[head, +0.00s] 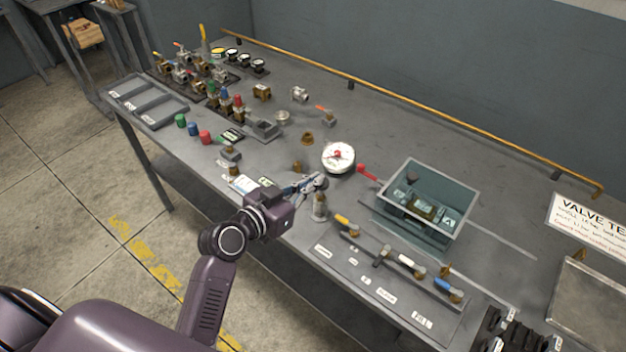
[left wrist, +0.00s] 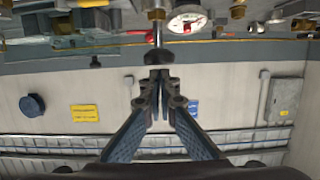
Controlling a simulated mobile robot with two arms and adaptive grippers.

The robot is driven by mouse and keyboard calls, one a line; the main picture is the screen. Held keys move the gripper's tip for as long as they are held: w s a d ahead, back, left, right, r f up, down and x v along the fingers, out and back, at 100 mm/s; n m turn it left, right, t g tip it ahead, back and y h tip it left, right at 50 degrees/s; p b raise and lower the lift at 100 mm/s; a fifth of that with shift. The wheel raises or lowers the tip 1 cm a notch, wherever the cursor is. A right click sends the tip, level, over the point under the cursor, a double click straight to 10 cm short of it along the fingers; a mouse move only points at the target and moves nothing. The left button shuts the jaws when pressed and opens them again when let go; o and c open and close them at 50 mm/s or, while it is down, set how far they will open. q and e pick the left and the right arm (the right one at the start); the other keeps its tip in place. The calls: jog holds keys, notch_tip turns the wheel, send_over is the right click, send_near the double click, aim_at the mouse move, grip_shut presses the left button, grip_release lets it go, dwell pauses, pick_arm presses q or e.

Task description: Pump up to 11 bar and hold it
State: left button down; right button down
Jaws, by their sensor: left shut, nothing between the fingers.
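A round white gauge (head: 338,157) with a red centre stands near the middle of the bench; it also shows at the top of the left wrist view (left wrist: 187,22). Its reading is too small to tell. My left gripper (head: 314,183) is shut and empty, just in front of the gauge. In the left wrist view, a dark knob (left wrist: 158,60) on a bright rod is right before my closed fingertips (left wrist: 158,80); I cannot tell whether they touch. A metal cylinder (head: 320,208) stands below the fingertips in the head view. My right gripper is out of view.
A glass-walled tank (head: 470,205) holding fittings stands right of the gauge, with a red lever (head: 368,173) between. Several valves and fittings crowd the far left. The bench's back right is mostly clear.

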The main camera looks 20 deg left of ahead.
pick_arm(q)
jog(key=shift+w+f, duration=0.1)
jog(key=shift+f, duration=0.1)
